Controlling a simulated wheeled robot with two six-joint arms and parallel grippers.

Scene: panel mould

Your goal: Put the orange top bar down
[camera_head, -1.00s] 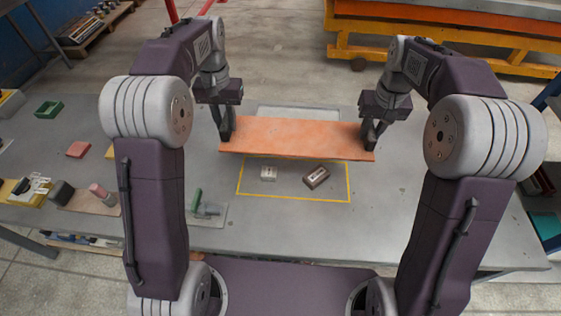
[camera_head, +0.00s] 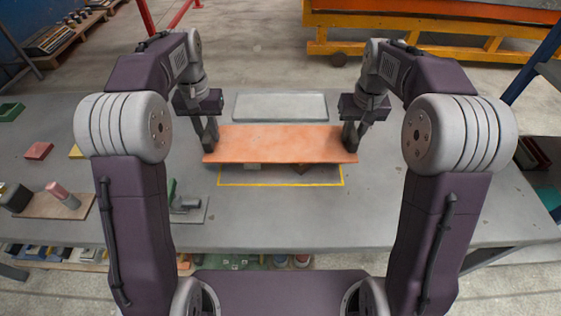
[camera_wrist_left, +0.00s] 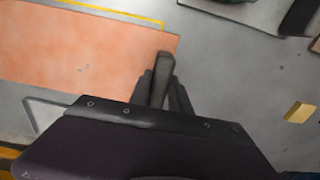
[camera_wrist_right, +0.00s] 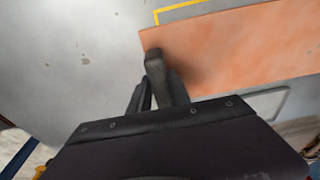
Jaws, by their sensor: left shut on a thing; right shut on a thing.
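The orange top bar (camera_head: 280,144) is a long flat plank held level across the grey table between my two grippers. My left gripper (camera_head: 211,145) is shut on its left end, and my right gripper (camera_head: 350,143) is shut on its right end. The bar also shows in the left wrist view (camera_wrist_left: 80,50), beside the left fingers (camera_wrist_left: 160,80), and in the right wrist view (camera_wrist_right: 240,50), beside the right fingers (camera_wrist_right: 160,75). It covers the far part of a yellow outlined rectangle (camera_head: 280,184).
A pale grey tray (camera_head: 280,106) lies just behind the bar. Two small blocks near the yellow outline are mostly hidden by the bar. A trowel-like tool with a green handle (camera_head: 172,190) lies at left front. Table (camera_head: 300,225) in front is clear.

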